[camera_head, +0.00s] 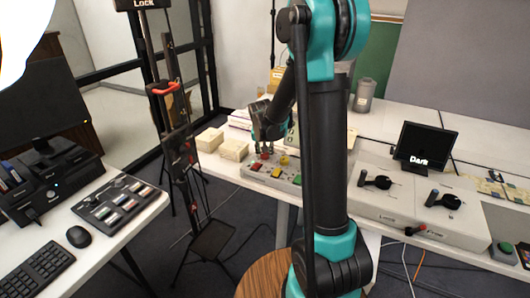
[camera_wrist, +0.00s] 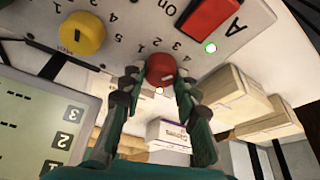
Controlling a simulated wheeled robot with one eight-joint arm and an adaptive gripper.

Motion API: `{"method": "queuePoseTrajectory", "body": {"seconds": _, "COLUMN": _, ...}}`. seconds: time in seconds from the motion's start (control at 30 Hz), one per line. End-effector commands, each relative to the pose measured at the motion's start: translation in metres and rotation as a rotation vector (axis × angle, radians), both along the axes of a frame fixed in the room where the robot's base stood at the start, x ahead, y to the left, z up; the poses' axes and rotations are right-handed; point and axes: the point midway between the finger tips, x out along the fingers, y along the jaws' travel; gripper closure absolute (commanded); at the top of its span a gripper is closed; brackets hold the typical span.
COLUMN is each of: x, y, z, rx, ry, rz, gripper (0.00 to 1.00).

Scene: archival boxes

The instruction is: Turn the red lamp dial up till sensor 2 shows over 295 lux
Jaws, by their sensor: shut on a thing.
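The red lamp dial (camera_wrist: 160,68) is in the wrist view, on a pale control panel (camera_wrist: 120,20) with numbers around it. My gripper (camera_wrist: 160,82) has one finger on each side of the dial and is shut on it. In the head view my gripper (camera_head: 265,135) reaches down to the panel (camera_head: 250,177), and my arm hides part of that area. A grey display (camera_wrist: 50,115) at the left of the wrist view carries labels 2 and 3. It shows dashes and no readable lux number.
A yellow dial (camera_wrist: 82,33) and a red switch (camera_wrist: 208,27) flank the red dial; a green light (camera_wrist: 210,48) is lit near the A. Cream boxes (camera_head: 233,150) stand left of the panel. A monitor (camera_head: 425,145) reading "Dark" stands on the right table.

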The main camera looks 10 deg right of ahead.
Motion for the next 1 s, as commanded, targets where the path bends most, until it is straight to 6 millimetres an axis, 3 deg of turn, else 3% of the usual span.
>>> {"method": "queuePoseTrajectory", "body": {"seconds": 0.4, "x": 0.0009, "y": 0.0014, "z": -0.0001, "rx": 0.000, "ry": 0.000, "rz": -0.213, "gripper": 0.98}}
{"method": "queuePoseTrajectory", "body": {"seconds": 0.97, "x": 0.0008, "y": 0.0013, "z": -0.0001, "rx": 0.001, "ry": 0.000, "rz": -0.252, "gripper": 0.98}}
{"method": "queuePoseTrajectory", "body": {"seconds": 1.0, "x": 0.0008, "y": 0.0013, "z": -0.0001, "rx": 0.001, "ry": 0.001, "rz": -0.252, "gripper": 0.68}}
